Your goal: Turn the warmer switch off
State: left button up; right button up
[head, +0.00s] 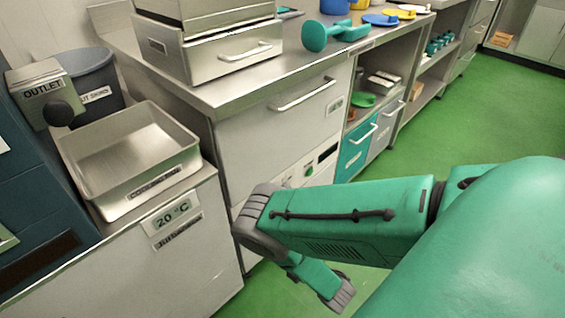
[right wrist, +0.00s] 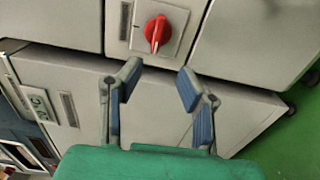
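A red rotary switch (right wrist: 157,33) sits on a pale square plate (right wrist: 160,28) on a grey cabinet front in the right wrist view. Its raised grip is nearly upright in that picture. My right gripper (right wrist: 155,80) is open and empty, with its blue-padded fingers apart below the switch and not touching it. In the head view my right arm reaches in from the right and bends down before the cabinets; I cannot make out its fingertips or the red switch there. My left gripper is not in view.
A metal tray (head: 128,205) stands on the low unit labelled 20 °C at left, near the OUTLET box (head: 47,92). A metal drawer box (head: 215,67) and a green dumbbell-shaped object (head: 336,33) sit on the counter. Green floor (head: 470,120) is clear at right.

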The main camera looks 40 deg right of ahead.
jog(key=shift+s+d, duration=0.1)
jog(key=shift+s, duration=1.1)
